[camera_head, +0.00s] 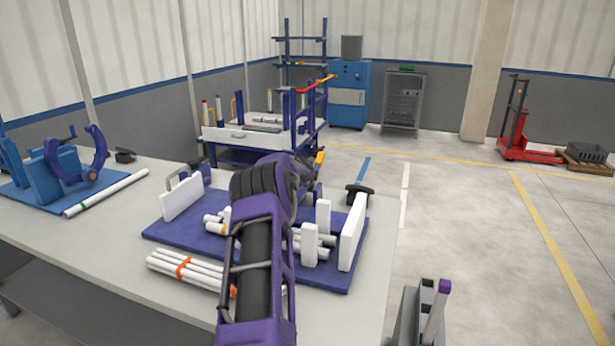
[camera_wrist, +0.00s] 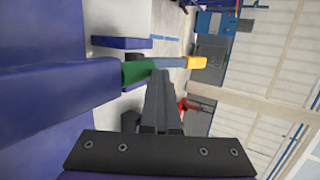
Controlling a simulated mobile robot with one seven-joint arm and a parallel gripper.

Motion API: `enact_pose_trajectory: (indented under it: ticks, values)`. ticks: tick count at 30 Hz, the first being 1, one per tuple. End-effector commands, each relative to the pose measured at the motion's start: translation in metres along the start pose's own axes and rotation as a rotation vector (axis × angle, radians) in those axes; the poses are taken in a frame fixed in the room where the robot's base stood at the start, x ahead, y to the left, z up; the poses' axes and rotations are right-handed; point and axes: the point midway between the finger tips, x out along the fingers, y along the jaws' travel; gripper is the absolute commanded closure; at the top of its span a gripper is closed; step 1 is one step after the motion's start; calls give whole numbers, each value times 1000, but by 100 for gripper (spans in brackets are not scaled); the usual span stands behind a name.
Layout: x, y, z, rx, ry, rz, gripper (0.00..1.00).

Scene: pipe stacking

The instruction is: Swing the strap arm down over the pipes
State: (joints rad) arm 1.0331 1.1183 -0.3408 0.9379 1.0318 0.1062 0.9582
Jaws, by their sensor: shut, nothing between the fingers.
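White pipes (camera_head: 215,225) lie on a blue-purple board (camera_head: 165,233) on the table, among white upright blocks; part of the pipes is behind my arm. A blue bar with a green band (camera_wrist: 135,71) and a yellow tip (camera_wrist: 196,62) crosses the wrist view, which is turned sideways, so the bar appears to stand upright; I take it for the strap arm. A yellow tip (camera_head: 320,157) shows behind my arm in the head view. My gripper (camera_wrist: 160,76) is shut and empty, its fingertips close beside the green band; contact cannot be told.
A bundle of white pipes with orange bands (camera_head: 185,268) lies at the table's front. A blue fixture (camera_head: 62,175) with a curved clamp and a loose pipe (camera_head: 105,193) are at the left. A cart (camera_head: 250,136) stands behind the table. Open floor lies to the right.

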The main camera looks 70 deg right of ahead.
Motion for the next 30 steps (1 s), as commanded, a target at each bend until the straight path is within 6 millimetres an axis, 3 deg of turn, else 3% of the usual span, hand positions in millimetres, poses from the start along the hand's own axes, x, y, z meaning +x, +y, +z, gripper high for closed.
enact_pose_trajectory:
  ticks: [1, 14, 20, 30]
  values:
    - [3, 11, -2, 0, 3, 17, 100]
    - [-1, 15, -5, 4, 4, 23, 100]
    - [-22, 13, -4, 5, 1, 19, 100]
    - [-75, 6, -1, 2, 0, 6, 100]
